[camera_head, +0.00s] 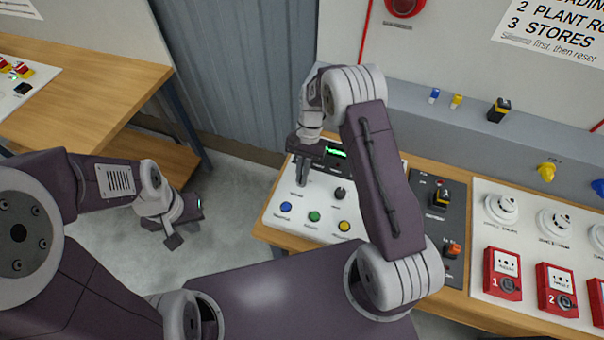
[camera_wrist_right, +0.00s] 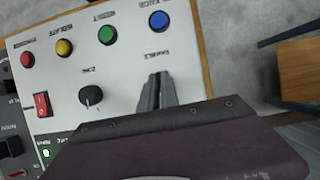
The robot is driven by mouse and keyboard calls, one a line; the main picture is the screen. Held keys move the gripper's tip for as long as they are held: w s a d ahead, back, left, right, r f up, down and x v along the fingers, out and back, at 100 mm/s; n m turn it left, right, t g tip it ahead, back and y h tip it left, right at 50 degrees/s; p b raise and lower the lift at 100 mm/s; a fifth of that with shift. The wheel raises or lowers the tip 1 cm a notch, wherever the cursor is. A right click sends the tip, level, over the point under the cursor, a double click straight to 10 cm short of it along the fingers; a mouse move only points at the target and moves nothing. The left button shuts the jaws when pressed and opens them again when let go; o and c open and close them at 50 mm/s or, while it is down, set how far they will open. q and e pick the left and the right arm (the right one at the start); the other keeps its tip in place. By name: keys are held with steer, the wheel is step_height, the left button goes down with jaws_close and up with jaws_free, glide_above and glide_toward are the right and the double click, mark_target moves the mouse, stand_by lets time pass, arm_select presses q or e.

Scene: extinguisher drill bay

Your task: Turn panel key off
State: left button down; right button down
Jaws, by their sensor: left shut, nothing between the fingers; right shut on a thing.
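The white control panel (camera_head: 273,211) lies on the wooden bench, and its face also shows in the right wrist view (camera_wrist_right: 125,75). My right gripper (camera_head: 301,181) points down at the panel's left part. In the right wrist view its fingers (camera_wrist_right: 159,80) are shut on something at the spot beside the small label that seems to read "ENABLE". The panel key is hidden between or under the fingers, so its angle cannot be told. My left gripper (camera_head: 175,241) is shut and empty, above the floor left of the bench.
A black zone knob (camera_wrist_right: 91,96) and blue (camera_wrist_right: 158,21), green (camera_wrist_right: 107,35) and yellow (camera_wrist_right: 64,47) buttons sit close to the right fingers. A red rocker switch (camera_wrist_right: 41,104) is farther off. Red call points (camera_head: 502,274) stand to the right. Floor left of the bench is clear.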

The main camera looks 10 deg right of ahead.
steer(key=shift+w+r, duration=0.1)
steer(key=shift+w, duration=0.05)
steer(key=c, duration=1.6)
jaws_free()
steer(key=shift+w+d+r, duration=0.1)
steer(key=shift+r, duration=0.05)
steer(key=b+v, duration=0.1)
steer(key=v, duration=0.7)
steer(key=shift+r+b, duration=0.3)
